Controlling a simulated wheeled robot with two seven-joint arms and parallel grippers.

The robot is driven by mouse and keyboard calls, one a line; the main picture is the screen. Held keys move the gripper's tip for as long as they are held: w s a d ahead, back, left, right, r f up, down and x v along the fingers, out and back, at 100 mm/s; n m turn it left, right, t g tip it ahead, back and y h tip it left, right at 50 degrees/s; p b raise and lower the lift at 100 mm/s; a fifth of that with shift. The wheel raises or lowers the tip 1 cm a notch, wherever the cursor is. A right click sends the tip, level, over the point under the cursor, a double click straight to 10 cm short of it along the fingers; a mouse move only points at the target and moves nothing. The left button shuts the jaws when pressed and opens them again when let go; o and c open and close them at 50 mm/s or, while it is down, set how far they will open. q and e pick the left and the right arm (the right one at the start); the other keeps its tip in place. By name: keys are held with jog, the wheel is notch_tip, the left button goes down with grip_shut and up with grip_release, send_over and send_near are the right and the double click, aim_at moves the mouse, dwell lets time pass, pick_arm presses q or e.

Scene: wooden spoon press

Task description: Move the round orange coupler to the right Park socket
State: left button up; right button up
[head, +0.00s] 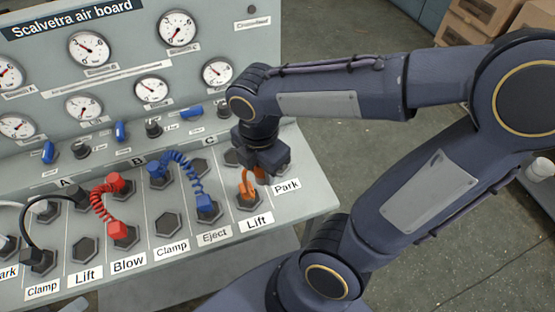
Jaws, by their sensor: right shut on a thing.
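My right gripper (259,172) reaches down over the right end of the panel and is shut on the orange coupler (247,189). The orange coupler is at the socket above the right Lift label (256,222); I cannot tell if it is seated or just above it. Part of the orange piece is hidden by the gripper. The right Park label (287,186) is just to the right of the gripper. The Park socket itself is hidden behind the gripper. My left gripper is not in view.
A blue coiled hose (182,168) joins two sockets left of the gripper, ending above Eject. A red coiled hose (101,204) and a black hose (31,222) lie further left. The Clamp socket (169,224) is empty. Gauges stand on the upright board behind.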

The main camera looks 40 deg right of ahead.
jog(key=w+d+f, duration=0.2)
jog(key=d, duration=0.1)
jog(key=w+d+f, duration=0.2)
jog(key=d+f, duration=0.1)
jog(key=w+d+f, duration=0.2)
jog(key=d+f, duration=0.1)
jog(key=shift+w, duration=0.4)
jog(key=f, duration=0.3)
jog(key=shift+w+d+f+b, duration=0.2)
jog(key=shift+d+b, duration=0.1)
jog(key=shift+b, duration=0.1)
jog(key=shift+f, duration=0.3)
jog(key=shift+f, duration=0.15)
jog(key=o, duration=0.6)
jog(key=shift+f, duration=0.1)
jog(key=shift+c, duration=0.2)
jog(key=o, duration=0.5)
jog(key=shift+c, duration=0.2)
